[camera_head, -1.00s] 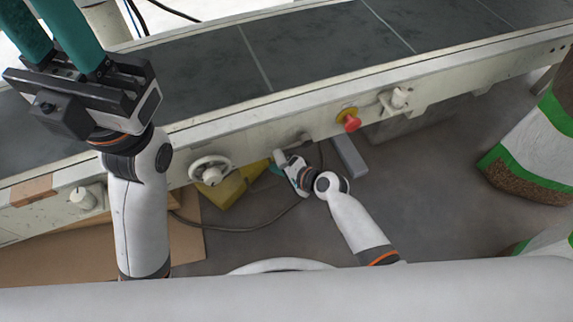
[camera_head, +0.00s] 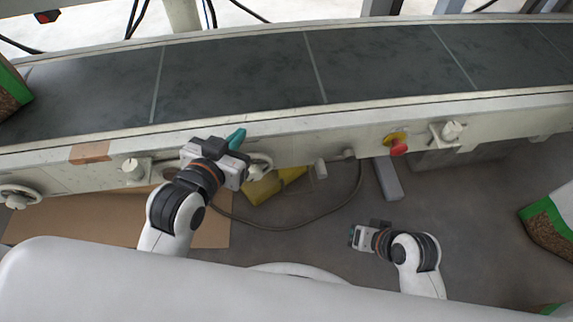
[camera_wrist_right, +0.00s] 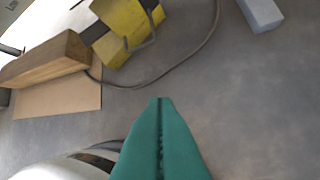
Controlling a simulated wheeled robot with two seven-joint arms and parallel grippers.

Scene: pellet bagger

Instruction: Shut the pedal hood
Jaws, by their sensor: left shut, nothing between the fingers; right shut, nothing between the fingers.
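The yellow pedal housing with its hood (camera_head: 262,189) sits on the floor below the conveyor's near side, partly hidden by my left gripper and a handwheel. The right wrist view shows the yellow housing (camera_wrist_right: 122,22) at the top, with a dark band and a thin grey loop on it. I cannot tell how far the hood is open. My left gripper (camera_head: 237,138) is shut and empty, above and left of the housing, in front of the conveyor rail. My right gripper (camera_head: 352,238) is low, to the right of the housing and apart from it. Its teal fingers (camera_wrist_right: 160,103) are shut and empty.
The conveyor (camera_head: 240,78) runs across the back. A red stop button (camera_head: 399,149) and knobs stick out of its side. A cable (camera_head: 290,228) lies on the floor beside cardboard (camera_head: 205,228). A grey block (camera_head: 388,179) and a pellet bag (camera_head: 550,225) are to the right.

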